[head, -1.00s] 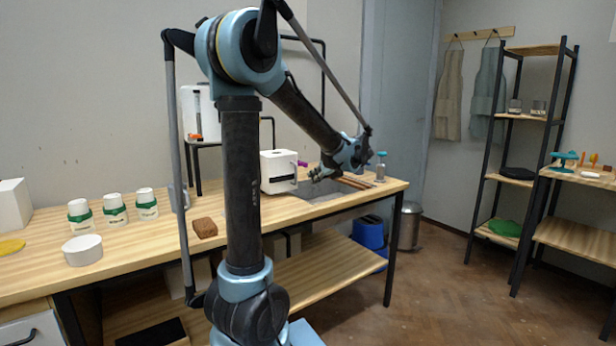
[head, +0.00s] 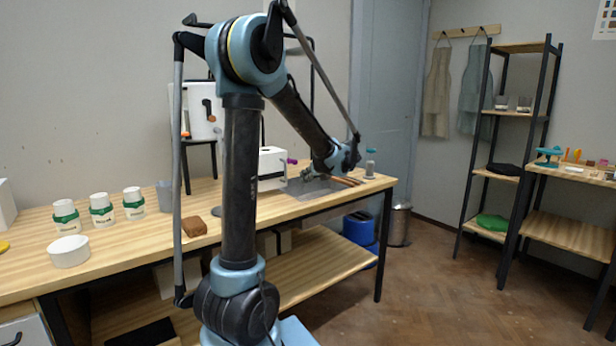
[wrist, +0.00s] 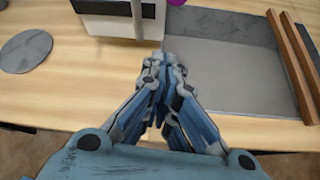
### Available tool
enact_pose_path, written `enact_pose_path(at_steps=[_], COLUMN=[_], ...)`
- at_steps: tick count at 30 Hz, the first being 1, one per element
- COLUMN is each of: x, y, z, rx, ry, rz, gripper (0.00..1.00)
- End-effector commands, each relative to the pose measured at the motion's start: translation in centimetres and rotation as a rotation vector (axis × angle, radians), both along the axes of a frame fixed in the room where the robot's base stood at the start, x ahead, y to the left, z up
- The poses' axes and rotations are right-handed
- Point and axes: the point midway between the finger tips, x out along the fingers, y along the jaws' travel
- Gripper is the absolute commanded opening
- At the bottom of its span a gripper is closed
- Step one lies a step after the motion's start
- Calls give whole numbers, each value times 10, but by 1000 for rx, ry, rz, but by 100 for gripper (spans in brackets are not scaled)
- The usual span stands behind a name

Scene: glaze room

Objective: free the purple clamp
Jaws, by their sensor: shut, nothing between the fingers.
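A small purple piece (head: 292,161) shows at the right side of a white box (head: 271,163) on the workbench. It also shows cut off at the top edge of the wrist view (wrist: 177,8), at the white box's right side (wrist: 115,20). Too little of it shows to tell whether it is the clamp or how it is held. My gripper (head: 309,174) is low over the bench, in front of and to the right of the box. In the wrist view my gripper (wrist: 163,65) is shut and empty, its fingers together, apart from the purple piece.
A grey tray (wrist: 215,80) lies right of the gripper, with brown wooden strips (wrist: 290,60) along it. A grey disc (wrist: 25,50) lies to the left. A brown block (head: 194,226), white bowl (head: 69,251) and green-banded jars stand on the bench's left part.

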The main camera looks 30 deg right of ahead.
Motion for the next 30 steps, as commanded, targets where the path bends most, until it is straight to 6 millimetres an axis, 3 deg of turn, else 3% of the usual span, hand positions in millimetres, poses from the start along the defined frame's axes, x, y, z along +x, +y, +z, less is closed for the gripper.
enact_pose_path(at_steps=[10, 21, 30], x=[45, 51, 52], y=[7, 1, 1], z=[-28, 8, 13], rx=[-1, -1, -1], ry=[1, 0, 0], rz=[2, 1, 1], gripper=[0, 0, 0])
